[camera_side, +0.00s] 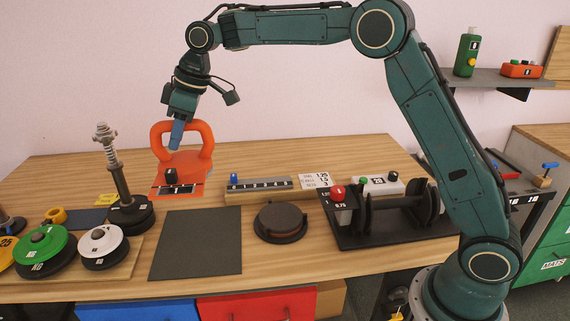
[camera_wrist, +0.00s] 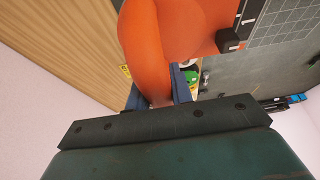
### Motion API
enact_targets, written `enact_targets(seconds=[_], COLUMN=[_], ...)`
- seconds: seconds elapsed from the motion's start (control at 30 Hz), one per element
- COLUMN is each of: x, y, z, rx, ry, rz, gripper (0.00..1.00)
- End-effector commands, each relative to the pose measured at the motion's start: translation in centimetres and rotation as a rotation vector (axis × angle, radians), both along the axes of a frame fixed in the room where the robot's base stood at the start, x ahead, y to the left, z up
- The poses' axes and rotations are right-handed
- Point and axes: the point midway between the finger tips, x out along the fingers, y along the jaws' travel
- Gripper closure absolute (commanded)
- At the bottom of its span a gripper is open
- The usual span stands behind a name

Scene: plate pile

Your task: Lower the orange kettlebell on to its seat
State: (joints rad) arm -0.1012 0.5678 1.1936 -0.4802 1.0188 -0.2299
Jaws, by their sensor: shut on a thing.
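The orange kettlebell (camera_side: 190,160) is upright at the back left of the bench. In the wrist view the orange handle (camera_wrist: 148,45) runs between the fingers (camera_wrist: 160,95). A round dark dish (camera_side: 282,224) lies empty to the right; which item is the seat is unclear.
A spring-topped post (camera_side: 119,180) and green (camera_side: 40,248) and white (camera_side: 101,242) weight plates stand at left. A dark mat (camera_side: 197,243) lies bare in front. A wooden block with a black strip (camera_side: 258,189) and a black dumbbell rack (camera_side: 390,235) are at right.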

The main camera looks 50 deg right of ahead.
Motion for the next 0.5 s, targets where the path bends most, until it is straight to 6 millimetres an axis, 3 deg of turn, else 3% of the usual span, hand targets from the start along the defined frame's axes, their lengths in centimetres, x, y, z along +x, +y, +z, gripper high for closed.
enact_targets(seconds=[0.27, 0.5], x=[-0.8, -2.5], y=[-2.6, -6.2], z=[-1.0, -3.0], rx=[0.002, 0.004], ry=[-0.002, 0.002], rz=[-0.001, 0.001], gripper=[1.0, 1.0])
